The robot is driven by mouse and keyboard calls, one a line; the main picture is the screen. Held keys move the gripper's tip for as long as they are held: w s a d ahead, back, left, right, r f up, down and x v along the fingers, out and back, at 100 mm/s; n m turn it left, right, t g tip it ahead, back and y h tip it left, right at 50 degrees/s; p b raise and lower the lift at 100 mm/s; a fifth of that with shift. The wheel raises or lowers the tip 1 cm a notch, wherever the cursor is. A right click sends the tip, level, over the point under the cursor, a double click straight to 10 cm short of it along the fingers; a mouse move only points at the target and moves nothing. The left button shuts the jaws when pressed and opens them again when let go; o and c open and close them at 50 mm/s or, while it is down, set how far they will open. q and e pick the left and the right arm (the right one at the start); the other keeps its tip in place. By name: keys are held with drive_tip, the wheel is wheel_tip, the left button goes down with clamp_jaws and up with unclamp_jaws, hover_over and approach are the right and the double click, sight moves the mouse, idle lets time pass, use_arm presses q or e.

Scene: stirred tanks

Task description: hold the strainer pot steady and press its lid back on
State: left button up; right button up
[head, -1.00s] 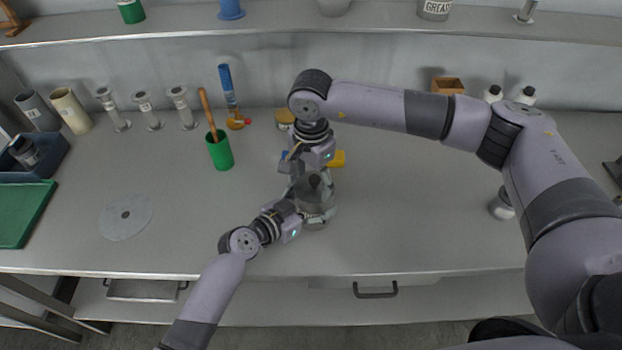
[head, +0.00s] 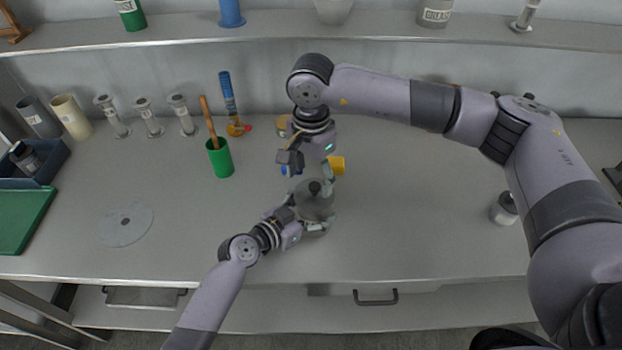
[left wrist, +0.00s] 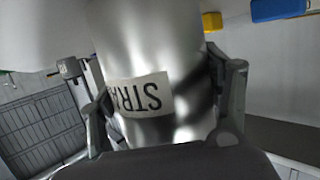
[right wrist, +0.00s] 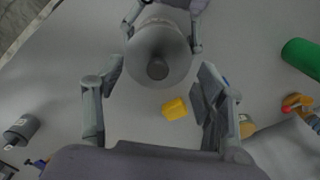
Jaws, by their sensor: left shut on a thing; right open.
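The strainer pot (left wrist: 150,45) is a shiny metal cylinder; its label, partly readable as "STRA", shows upside down in the left wrist view. My left gripper (left wrist: 165,100) is shut around its side. In the head view the pot stands on the bench under its grey conical lid (head: 313,200), which has a dark knob (head: 315,187). The lid also shows in the right wrist view (right wrist: 158,38), lying over the pot; I cannot tell whether it is fully seated. My right gripper (right wrist: 158,75) is open and empty, above and behind the lid.
A yellow block (right wrist: 175,109) lies just behind the pot, with a blue thing (left wrist: 280,8) near it. A green cup (head: 221,160) with a wooden handle stands to the left. A flat grey disc (head: 126,222) lies further left. The bench right of the pot is mostly clear.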

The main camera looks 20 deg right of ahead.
drive_tip(key=shift+r, duration=1.45)
drive_tip(key=shift+c, duration=0.5)
clamp_jaws()
drive_tip(key=shift+f, duration=0.1)
idle(0.5)
drive_tip(key=shift+f, duration=2.15)
drive_tip(key=shift+r, duration=3.55)
